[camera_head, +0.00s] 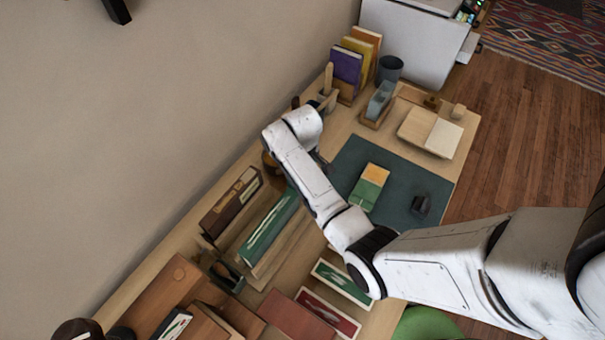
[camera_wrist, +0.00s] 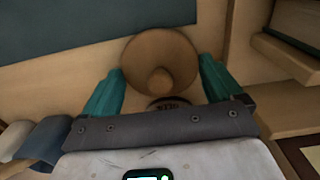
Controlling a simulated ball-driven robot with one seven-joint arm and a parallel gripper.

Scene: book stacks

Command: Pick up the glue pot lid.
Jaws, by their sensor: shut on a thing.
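A dark label with pale marks shows just below the lid, partly hidden by my gripper. Whether the lid touches the pot beneath cannot be told. In the head view my arm hides the gripper and the lid; only a brown rounded shape shows beside the arm.
A dark green mat (camera_head: 397,208) with a green-and-yellow box (camera_head: 369,188) and a small black object (camera_head: 420,206) lies right of my arm. Upright books (camera_head: 346,66) stand at the back. A wooden holder with a green book (camera_head: 268,228) stands close left.

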